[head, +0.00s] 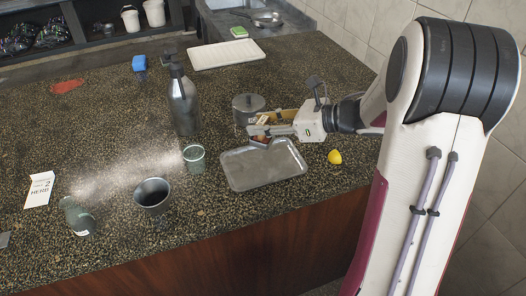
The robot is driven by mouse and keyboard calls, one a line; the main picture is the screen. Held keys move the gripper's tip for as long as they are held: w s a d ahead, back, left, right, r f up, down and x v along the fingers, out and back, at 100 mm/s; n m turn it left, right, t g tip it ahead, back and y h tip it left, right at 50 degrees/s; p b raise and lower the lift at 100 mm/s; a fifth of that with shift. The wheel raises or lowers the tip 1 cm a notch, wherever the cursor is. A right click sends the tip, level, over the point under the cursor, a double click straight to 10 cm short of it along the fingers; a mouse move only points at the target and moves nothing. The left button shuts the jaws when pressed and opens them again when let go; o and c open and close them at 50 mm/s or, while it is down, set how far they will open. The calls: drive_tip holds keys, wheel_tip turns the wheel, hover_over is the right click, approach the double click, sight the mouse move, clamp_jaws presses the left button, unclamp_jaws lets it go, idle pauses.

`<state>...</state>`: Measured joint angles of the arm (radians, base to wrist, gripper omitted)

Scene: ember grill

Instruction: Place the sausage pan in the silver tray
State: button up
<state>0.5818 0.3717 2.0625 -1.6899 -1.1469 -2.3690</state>
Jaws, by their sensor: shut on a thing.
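The silver tray (262,174) lies flat near the front edge of the counter, right of centre. My gripper (262,134) reaches in from the right over the tray's back edge. It is shut on a small dark pan with reddish-brown contents, which I take as the sausage pan (260,142). The pan appears over the back part of the tray; I cannot tell whether it touches the tray. My fingers partly cover the pan, and its contents are too small to make out clearly.
A lidded grey pot (243,104) stands just behind my gripper. A lemon (335,157) lies right of the tray. A green cup (194,160), a dark metal cup (152,196) and a tall dark bottle (184,105) stand to the left. Most of the tray is clear.

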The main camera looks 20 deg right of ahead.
sight(270, 137)
drive_tip(key=shift+f, duration=2.3)
drive_tip(key=shift+f, duration=0.15)
drive_tip(key=shift+f, duration=1.75)
drive_tip(key=shift+f, duration=0.1)
drive_tip(key=o, duration=1.2)
drive_tip(key=shift+o, duration=0.2)
drive_tip(key=shift+d, duration=0.1)
drive_tip(key=v, duration=1.2)
